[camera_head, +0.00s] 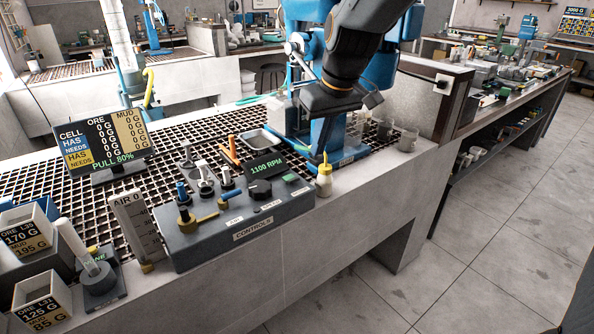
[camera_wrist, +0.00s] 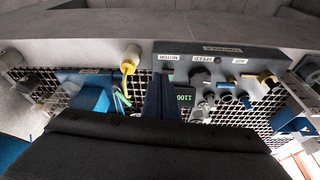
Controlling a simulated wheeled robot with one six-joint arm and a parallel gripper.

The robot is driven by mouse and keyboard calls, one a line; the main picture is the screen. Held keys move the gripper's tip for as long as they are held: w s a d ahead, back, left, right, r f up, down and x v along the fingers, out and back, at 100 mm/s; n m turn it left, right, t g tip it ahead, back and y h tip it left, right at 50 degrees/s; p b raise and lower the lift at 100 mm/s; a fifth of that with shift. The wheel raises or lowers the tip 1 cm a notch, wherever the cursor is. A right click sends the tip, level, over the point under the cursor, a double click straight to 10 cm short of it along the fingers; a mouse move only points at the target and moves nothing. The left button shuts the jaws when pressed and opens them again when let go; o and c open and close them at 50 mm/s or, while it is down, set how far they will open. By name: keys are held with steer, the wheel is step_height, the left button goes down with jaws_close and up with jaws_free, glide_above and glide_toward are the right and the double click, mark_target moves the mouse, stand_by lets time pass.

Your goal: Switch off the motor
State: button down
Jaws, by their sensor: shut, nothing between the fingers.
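The grey control box (camera_head: 225,232) sits on the front of the bench, with a green 1100 RPM display (camera_head: 267,168) and a black knob (camera_head: 260,189). A small green-lit motor switch (camera_head: 290,177) is at its right end. In the wrist view the MOTOR label (camera_wrist: 177,57) shows, with the switch close to the fingertips and partly hard to make out. My gripper (camera_wrist: 160,72) is shut and empty, its dark blue fingers reaching toward the box's motor end. Contact with the switch cannot be told. In the head view its black body hangs above and behind the box.
A yellow-capped bottle (camera_head: 324,183) stands just right of the box. A grey tray (camera_head: 259,140) lies on the grating behind. A readout screen (camera_head: 105,142) stands at left. The floor in front is clear.

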steer(key=shift+n+y, duration=0.3)
steer(key=shift+n, duration=0.4)
steer(key=w+a+r, duration=0.1)
steer(key=a, duration=0.1)
steer(key=w+a+r, duration=0.1)
steer(key=w+r, duration=0.1)
steer(key=shift+a+r, duration=0.25)
steer(key=shift+a, duration=0.1)
steer(key=shift+f, duration=0.1)
steer(key=p, duration=0.2)
glide_above(294, 179)
step_height(294, 179, down, 9)
steer(key=shift+r, duration=0.15)
steer(key=f, duration=0.1)
steer(key=f+p, duration=0.1)
steer(key=f, duration=0.1)
steer(key=shift+s+d, duration=0.3)
steer(key=shift+s, duration=0.1)
steer(key=shift+s+d+f+p, duration=0.1)
steer(key=shift+f+p, duration=0.3)
steer(key=shift+f, duration=0.2)
steer(key=shift+f, duration=0.1)
